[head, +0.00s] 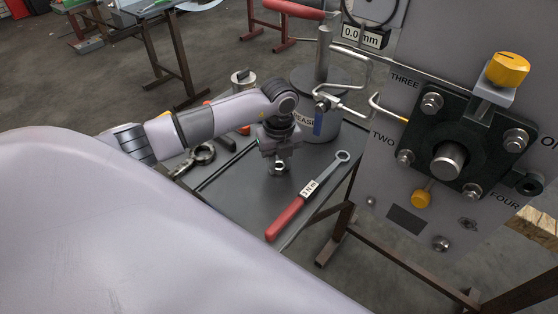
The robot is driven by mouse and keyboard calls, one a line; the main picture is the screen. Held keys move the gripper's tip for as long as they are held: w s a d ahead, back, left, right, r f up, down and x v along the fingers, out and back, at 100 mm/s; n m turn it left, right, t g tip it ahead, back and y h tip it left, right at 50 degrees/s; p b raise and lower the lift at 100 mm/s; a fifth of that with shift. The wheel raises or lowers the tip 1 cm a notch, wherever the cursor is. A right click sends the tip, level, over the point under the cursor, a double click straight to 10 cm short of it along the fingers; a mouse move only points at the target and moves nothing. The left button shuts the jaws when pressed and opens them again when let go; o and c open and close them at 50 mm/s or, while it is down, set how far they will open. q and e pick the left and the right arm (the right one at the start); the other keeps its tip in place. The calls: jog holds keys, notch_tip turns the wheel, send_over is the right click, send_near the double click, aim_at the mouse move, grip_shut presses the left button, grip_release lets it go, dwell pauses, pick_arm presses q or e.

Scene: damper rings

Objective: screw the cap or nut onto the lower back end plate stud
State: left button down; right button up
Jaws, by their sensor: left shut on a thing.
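My left gripper (279,163) points down over the grey table and is shut on a small metal nut or cap (278,170), which shows between and below its fingertips. Whether it touches the table is hard to tell. At right, a dark square end plate (490,150) is fixed to a grey panel, with a round shaft end (448,160) at its middle. Metal studs or nuts sit at its corners: upper left (432,103), right (516,140), lower left (405,157) and bottom (471,192). Bare threads are too small to tell. My right gripper is not in view.
A red-handled torque wrench (290,213) lies on the table (240,205) right of the gripper. A grease can (315,135) with a blue-handled valve stands behind. Metal rings (203,155) lie to the left. Yellow knobs (508,68) and a bent pipe stick out from the panel.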

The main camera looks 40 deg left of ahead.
pick_arm(q)
notch_tip(320, 180, up, 2)
jog(key=shift+r+p, duration=0.2)
jog(key=shift+p, duration=0.75)
jog(key=shift+r, duration=1.85)
